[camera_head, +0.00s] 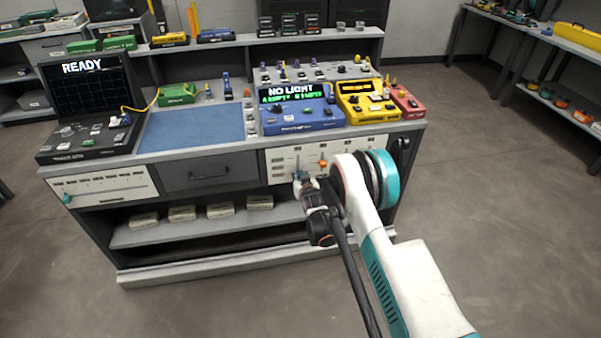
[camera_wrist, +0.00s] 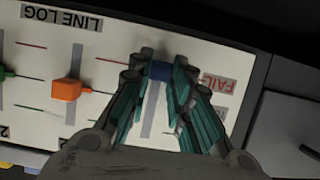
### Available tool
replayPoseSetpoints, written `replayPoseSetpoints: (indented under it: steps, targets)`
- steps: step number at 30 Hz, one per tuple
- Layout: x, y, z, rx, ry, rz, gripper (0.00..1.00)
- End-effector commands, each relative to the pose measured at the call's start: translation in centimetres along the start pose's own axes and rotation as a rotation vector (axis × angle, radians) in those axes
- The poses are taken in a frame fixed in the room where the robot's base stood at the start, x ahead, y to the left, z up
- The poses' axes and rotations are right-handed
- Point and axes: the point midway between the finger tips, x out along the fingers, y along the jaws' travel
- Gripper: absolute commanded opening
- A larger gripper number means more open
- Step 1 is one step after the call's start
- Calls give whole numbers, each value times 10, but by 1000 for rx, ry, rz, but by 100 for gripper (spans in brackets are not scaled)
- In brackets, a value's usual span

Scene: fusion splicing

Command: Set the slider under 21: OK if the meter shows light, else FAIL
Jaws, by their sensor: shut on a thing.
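The white LINE LOG panel (camera_head: 330,152) is on the bench front; it also shows upside down in the wrist view (camera_wrist: 60,60). My gripper (camera_head: 301,180) is at its leftmost slot, and its teal fingers (camera_wrist: 160,82) are closed around a blue slider knob (camera_wrist: 160,72). The knob is level with the red marks, in line with the red FAIL label (camera_wrist: 212,82). Its slot runs bare toward the green-mark end. The fingers partly cover the other row labels, and the number 21 is not readable. The blue meter (camera_head: 300,125) displays NO LIGHT.
An orange slider (camera_wrist: 66,90) in the neighbouring slot sits between its red and green marks; it also shows in the head view (camera_head: 323,163). A yellow device (camera_head: 365,100) and a red device (camera_head: 405,100) stand right of the meter. A drawer (camera_head: 208,173) is left of the panel.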

Motion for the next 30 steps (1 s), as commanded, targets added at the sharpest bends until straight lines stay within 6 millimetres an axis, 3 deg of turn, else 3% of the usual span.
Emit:
replayPoseSetpoints:
  steps: [6,7,9,20,30]
  targets:
    - [0,0,3,0,-5,0,0]
    - [0,0,3,0,-5,0,26]
    - [0,0,3,0,-4,0,40]
    - [-2,0,2,0,-3,0,40]
    - [-49,0,2,0,-4,0,40]
